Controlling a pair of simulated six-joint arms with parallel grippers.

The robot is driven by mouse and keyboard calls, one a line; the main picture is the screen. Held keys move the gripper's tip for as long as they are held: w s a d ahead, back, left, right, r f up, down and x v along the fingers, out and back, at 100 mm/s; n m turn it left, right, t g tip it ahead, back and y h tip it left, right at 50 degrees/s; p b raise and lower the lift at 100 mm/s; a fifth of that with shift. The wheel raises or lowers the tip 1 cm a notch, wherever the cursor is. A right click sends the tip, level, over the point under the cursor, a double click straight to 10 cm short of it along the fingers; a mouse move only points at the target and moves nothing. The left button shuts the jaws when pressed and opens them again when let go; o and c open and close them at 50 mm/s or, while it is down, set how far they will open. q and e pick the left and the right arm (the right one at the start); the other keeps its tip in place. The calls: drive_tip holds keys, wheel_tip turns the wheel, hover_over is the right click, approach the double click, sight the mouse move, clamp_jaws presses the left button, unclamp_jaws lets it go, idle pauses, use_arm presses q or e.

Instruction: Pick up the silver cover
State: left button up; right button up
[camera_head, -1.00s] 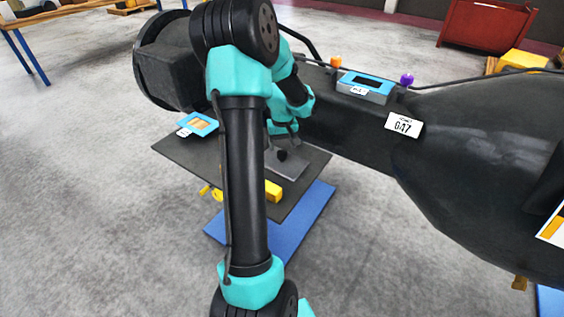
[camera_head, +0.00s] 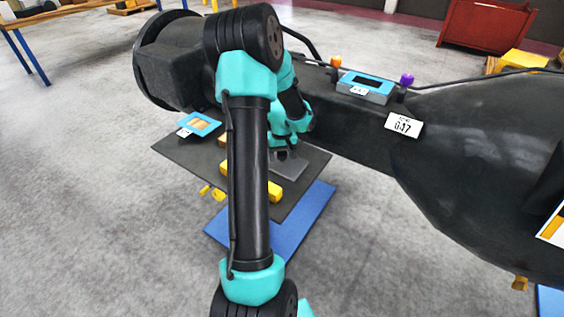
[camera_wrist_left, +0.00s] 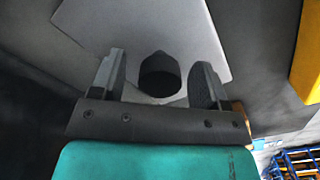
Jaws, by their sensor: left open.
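The silver cover (camera_head: 288,165) is a flat grey plate lying on a dark board beside the large black casting. In the left wrist view the cover (camera_wrist_left: 198,45) appears as a pale plate with a dark round knob (camera_wrist_left: 160,74) standing on it. My left gripper (camera_head: 283,152) is at the cover, and its arm hides part of the board. In the left wrist view the open fingers of my left gripper (camera_wrist_left: 160,80) stand on both sides of the knob, with gaps visible on each side. My right gripper is not in view.
The dark board (camera_head: 190,156) also bears a yellow block (camera_head: 273,192) and a blue-framed box (camera_head: 199,124). A blue mat (camera_head: 310,212) lies below. The black casting (camera_head: 480,150) with a blue device (camera_head: 366,88) on top fills the right side.

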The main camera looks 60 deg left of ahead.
sight(282, 153)
use_arm(q)
drive_tip(key=c, duration=1)
wheel_tip(282, 153, up, 10)
drive_tip(key=shift+r, duration=0.1)
drive_tip(key=shift+w, duration=0.1)
idle(0.8)
